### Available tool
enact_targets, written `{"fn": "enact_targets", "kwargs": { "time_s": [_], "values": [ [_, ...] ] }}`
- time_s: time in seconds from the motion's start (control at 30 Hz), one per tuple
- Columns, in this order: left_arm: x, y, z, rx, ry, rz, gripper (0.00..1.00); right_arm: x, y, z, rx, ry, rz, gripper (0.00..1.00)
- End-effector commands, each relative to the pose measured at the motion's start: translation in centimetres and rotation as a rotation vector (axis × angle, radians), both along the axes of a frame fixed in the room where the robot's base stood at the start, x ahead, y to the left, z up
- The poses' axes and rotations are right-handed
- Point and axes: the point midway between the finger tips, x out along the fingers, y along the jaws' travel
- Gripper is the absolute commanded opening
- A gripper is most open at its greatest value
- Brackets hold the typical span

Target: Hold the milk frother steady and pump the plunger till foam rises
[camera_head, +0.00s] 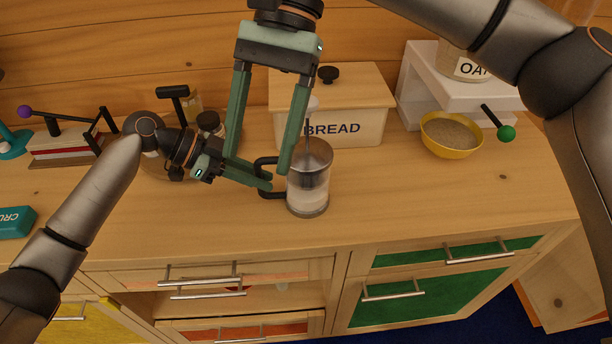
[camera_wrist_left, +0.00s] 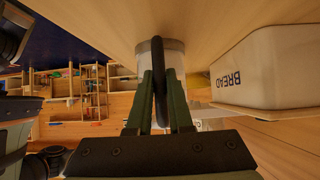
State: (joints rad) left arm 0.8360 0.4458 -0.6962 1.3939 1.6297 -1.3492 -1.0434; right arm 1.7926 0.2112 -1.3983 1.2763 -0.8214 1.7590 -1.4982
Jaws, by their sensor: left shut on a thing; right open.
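The milk frother (camera_head: 309,192) is a clear glass jar standing upright on the wooden counter, with white milk low inside. Its plunger rod ends in a pale knob (camera_head: 313,103) above the lid. My left gripper (camera_head: 268,183) comes from the left and is shut on the frother's black handle; the left wrist view shows the handle (camera_wrist_left: 159,80) between its fingers. My right gripper (camera_head: 258,164) reaches down from above, open and wide. Its right finger appears close beside the plunger and partly in front of the jar's left side; I cannot tell whether they touch.
A bread box (camera_head: 358,126) stands behind the frother. A yellow bowl of grain (camera_head: 451,141) and a white riser (camera_head: 420,75) are to the right. Jars and tools crowd the counter behind my left wrist. The counter (camera_head: 400,205) is clear right of the frother.

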Motion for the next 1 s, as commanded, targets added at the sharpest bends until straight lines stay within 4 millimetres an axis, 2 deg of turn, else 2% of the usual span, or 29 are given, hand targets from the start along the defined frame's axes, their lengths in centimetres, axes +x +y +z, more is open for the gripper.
{"fn": "enact_targets", "kwargs": {
  "time_s": [0.03, 0.2, 0.3, 0.4, 0.53, 0.67, 1.0],
  "values": [
    [0.0, 0.0, 0.0, -0.001, -0.001, 0.001, 0.0, 1.7, -0.4, 0.6, -0.011, -0.118, 0.033, 0.68],
    [0.0, 0.0, 0.0, -0.001, -0.001, 0.001, 0.0, 7.2, -2.9, 2.8, -0.086, -0.457, 0.182, 0.68],
    [0.0, 0.0, 0.0, -0.001, -0.001, 0.001, 0.0, 9.6, -4.4, 4.7, -0.144, -0.602, 0.262, 0.68],
    [0.0, 0.0, 0.0, -0.001, 0.0, 0.0, 0.0, 11.1, -5.5, 6.2, -0.192, -0.692, 0.32, 0.68],
    [0.0, 0.0, 0.0, -0.001, -0.001, -0.001, 0.0, 12.0, -6.4, 7.2, -0.228, -0.749, 0.361, 0.68],
    [0.0, 0.0, 0.0, -0.001, -0.001, -0.001, 0.0, 12.3, -6.6, 6.8, -0.237, -0.761, 0.373, 0.68],
    [0.0, 0.0, 0.1, -0.001, -0.001, -0.001, 0.0, 12.2, -6.6, 2.2, -0.235, -0.756, 0.372, 0.68]
  ]
}}
